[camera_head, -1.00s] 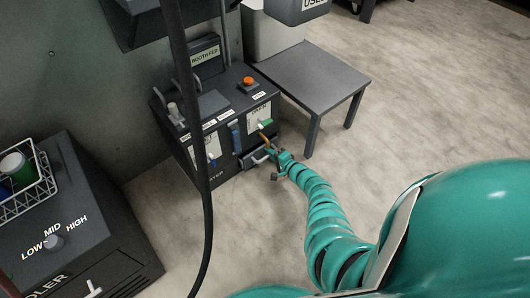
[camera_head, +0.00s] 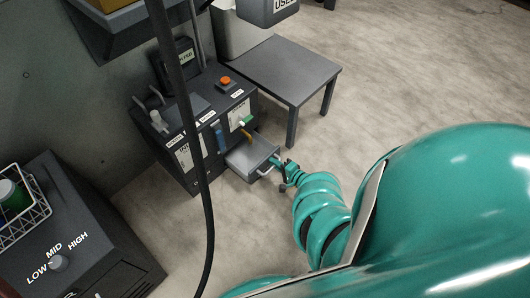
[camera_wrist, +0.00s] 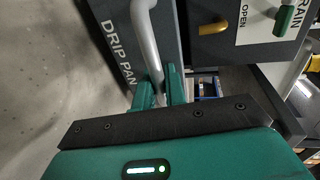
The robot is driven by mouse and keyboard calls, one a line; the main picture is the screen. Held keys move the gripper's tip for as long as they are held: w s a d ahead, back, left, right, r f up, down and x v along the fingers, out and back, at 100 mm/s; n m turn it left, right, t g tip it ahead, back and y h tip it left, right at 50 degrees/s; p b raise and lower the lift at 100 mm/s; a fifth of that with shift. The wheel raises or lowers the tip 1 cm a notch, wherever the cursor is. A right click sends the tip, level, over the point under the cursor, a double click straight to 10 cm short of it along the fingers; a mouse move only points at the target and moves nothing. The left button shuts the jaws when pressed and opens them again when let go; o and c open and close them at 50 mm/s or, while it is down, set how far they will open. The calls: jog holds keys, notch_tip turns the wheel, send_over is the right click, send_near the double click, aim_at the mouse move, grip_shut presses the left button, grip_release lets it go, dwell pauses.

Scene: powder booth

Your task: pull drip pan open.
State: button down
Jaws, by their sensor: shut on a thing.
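The drip pan (camera_head: 250,158) is a grey drawer low on the front of the dark booth unit, and it stands pulled out from the front. My gripper (camera_head: 279,164) is at the pan's front handle. In the wrist view, the dark pan front (camera_wrist: 120,40) carries the words DRIP PAN. Its grey bar handle (camera_wrist: 147,45) runs down between the fingers of my gripper (camera_wrist: 160,90), which is shut on it. The inside of the pan is mostly hidden in the wrist view.
The dark unit (camera_head: 188,130) has an orange button (camera_head: 226,81) and a green-handled valve (camera_head: 246,121). A grey side table (camera_head: 285,70) stands to its right. A black hose (camera_head: 190,120) hangs in front. A dark cabinet (camera_head: 80,240) is at lower left. Floor to the right is clear.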

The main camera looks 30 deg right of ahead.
jog(key=shift+s+a+f, duration=0.3)
jog(key=shift+s+f, duration=0.1)
jog(key=shift+s, duration=0.3)
jog(key=shift+a, duration=0.1)
jog(key=shift+w+a+r+y, duration=0.1)
jog(key=shift+a+y, duration=0.05)
jog(key=shift+y, duration=0.15)
jog(key=c, duration=1.8)
grip_release()
jog(key=shift+w+a, duration=0.1)
jog(key=shift+r, duration=0.1)
jog(key=shift+w+d+r, duration=0.1)
jog(key=shift+d+r, duration=0.05)
jog(key=shift+d, duration=0.1)
